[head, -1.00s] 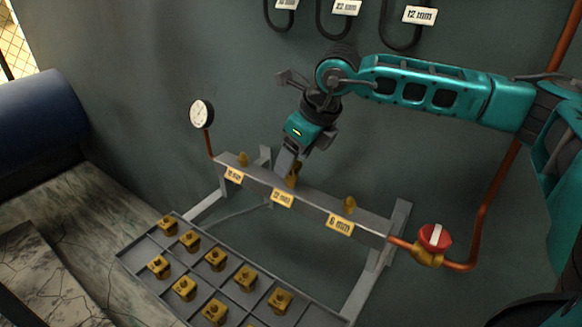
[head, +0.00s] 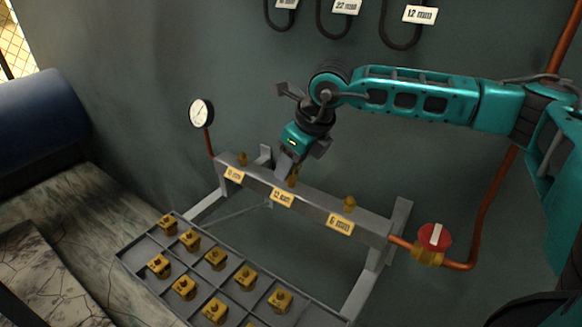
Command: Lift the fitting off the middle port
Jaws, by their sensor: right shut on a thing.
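The grey manifold bar (head: 312,209) runs across the middle on a stand, with several yellow labels. Brass pieces stand at its left port (head: 243,159) and right port (head: 349,204). My right gripper (head: 288,172) comes down from above at the middle port, above the label of that port (head: 282,197). It is shut on the brass fitting (head: 293,180), which is mostly hidden by the fingers. I cannot tell whether the fitting is clear of the port. My left gripper is not in view.
A divided grey tray (head: 140,258) with several brass fittings lies in front of the bar. A gauge (head: 201,113) stands at the left end and a red valve (head: 435,237) at the right. Labelled hoses (head: 402,38) hang on the wall behind.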

